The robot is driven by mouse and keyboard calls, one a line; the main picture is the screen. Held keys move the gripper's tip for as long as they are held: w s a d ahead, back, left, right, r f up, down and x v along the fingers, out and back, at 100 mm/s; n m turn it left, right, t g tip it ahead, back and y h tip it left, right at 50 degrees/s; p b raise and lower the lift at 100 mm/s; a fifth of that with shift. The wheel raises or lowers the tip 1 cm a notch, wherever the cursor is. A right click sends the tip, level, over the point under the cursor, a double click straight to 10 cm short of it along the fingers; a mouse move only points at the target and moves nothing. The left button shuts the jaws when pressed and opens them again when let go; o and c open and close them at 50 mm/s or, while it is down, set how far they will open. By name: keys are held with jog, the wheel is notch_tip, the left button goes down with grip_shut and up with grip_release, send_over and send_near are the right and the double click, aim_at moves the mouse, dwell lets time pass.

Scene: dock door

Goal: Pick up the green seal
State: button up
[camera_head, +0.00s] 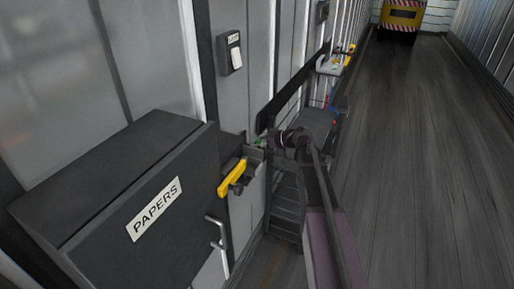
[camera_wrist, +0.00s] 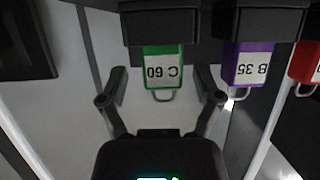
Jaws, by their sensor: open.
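The green seal (camera_wrist: 163,68) hangs from a dark holder (camera_wrist: 160,22) in the wrist view. Its white label reads "C 60" upside down, and a metal loop shows at its lower end. My gripper (camera_wrist: 162,78) is open, with one finger on each side of the green seal and gaps between. The fingers do not appear to touch it. In the head view my gripper (camera_head: 284,140) is at the wall-side fixtures, and a small green spot beside it may be the seal.
A purple seal (camera_wrist: 249,66) marked "B 35" hangs just right of the green one, with a red seal (camera_wrist: 304,64) beyond it, cut by the frame edge. A dark PAPERS box (camera_head: 130,185) and yellow handle (camera_head: 232,178) stand nearby.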

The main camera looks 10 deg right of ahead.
aim_at(258, 141)
jog(key=c, duration=1)
jog(key=shift+c, duration=0.2)
jog(key=shift+r, duration=0.15)
notch_tip(258, 141, up, 4)
jog(key=p, duration=0.3)
jog(key=shift+f+p, duration=0.25)
jog(key=shift+p, duration=0.15)
jog(key=s+d+r+p, duration=0.1)
jog(key=s+d, duration=0.2)
jog(key=s, duration=1.2)
jog(key=shift+s+r, duration=0.15)
jog(key=shift+s, duration=0.25)
